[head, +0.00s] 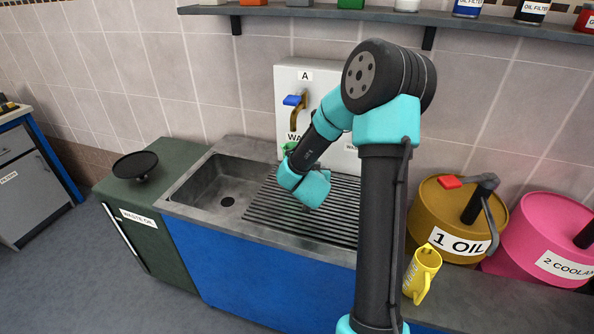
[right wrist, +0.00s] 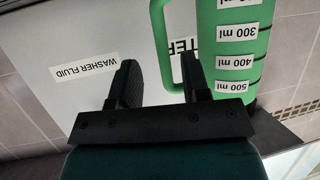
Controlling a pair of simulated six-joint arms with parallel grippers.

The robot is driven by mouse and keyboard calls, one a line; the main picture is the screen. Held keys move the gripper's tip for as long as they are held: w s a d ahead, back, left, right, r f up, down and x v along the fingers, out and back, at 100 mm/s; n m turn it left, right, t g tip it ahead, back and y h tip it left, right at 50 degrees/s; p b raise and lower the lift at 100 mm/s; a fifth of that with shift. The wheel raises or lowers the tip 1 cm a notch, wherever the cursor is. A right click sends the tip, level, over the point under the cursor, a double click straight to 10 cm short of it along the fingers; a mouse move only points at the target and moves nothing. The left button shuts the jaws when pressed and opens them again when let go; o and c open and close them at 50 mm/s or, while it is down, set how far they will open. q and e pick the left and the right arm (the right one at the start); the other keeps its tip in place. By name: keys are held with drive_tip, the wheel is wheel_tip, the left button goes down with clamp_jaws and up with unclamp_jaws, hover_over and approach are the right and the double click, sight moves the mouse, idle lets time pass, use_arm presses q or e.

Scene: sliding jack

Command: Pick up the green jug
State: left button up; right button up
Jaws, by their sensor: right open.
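The green jug (right wrist: 235,50) fills the upper right of the right wrist view, with white volume labels up its side. Its green handle (right wrist: 160,45) shows between the two dark fingers of my right gripper (right wrist: 163,80), which is open. The right finger overlaps the lower end of the handle; I cannot tell whether they touch. In the head view only a small green part of the jug (head: 289,147) shows beside my right arm, by the wall panel. My right wrist hides the rest and the fingertips there. My left gripper is not in view.
A sink (head: 190,190) with a ribbed drainboard (head: 250,218) lies under the white panel (head: 292,75) and its brass tap (head: 294,118). A yellow jug (head: 422,272), an oil drum (head: 427,215) and a pink coolant drum (head: 550,235) stand right. A shelf (head: 330,14) runs above.

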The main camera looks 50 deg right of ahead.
drive_tip(key=x, duration=0.4)
drive_tip(key=shift+w+f, duration=0.1)
drive_tip(key=shift+w, duration=0.05)
clamp_jaws()
idle(0.5)
